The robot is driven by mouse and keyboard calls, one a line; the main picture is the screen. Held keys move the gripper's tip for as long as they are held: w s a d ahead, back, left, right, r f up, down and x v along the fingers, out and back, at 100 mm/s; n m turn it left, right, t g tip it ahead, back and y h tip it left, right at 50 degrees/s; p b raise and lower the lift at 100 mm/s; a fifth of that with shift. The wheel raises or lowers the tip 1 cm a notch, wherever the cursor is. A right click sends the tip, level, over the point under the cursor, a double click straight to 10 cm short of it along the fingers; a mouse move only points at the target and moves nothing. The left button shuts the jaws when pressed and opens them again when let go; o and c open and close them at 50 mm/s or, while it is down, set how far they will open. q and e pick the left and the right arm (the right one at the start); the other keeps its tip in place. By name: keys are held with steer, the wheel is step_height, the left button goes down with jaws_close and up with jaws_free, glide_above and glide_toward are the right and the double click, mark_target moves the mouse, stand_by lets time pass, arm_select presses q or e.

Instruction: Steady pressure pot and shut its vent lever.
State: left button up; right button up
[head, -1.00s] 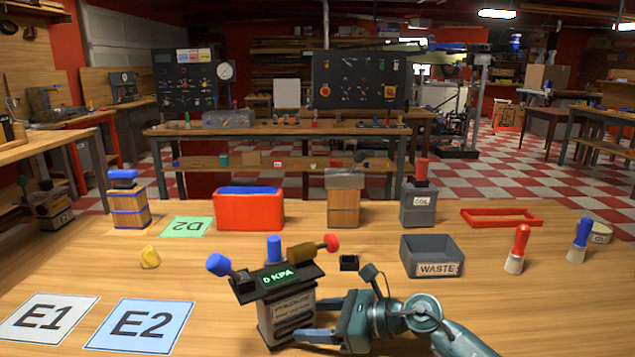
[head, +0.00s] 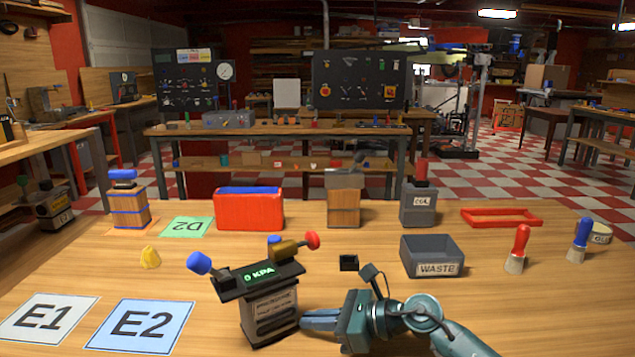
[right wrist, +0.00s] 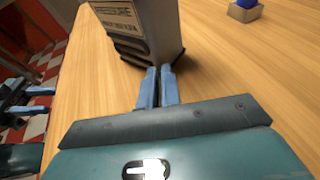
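The pressure pot (head: 268,316) is a grey box with a label and a dark top plate showing "0 KPA". My left gripper (right wrist: 40,100) shows at the left edge of that view, fingers apart, away from the pot.
A blue-topped piece in a grey base (right wrist: 244,10) stands close behind the pot. A small black block (head: 349,263) and the WASTE bin (head: 432,257) are to the right. A yellow lump (head: 150,258) and cards E1 (head: 45,319) and E2 (head: 140,325) are left.

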steer(key=o, duration=1.4)
steer(key=shift+o, duration=0.6)
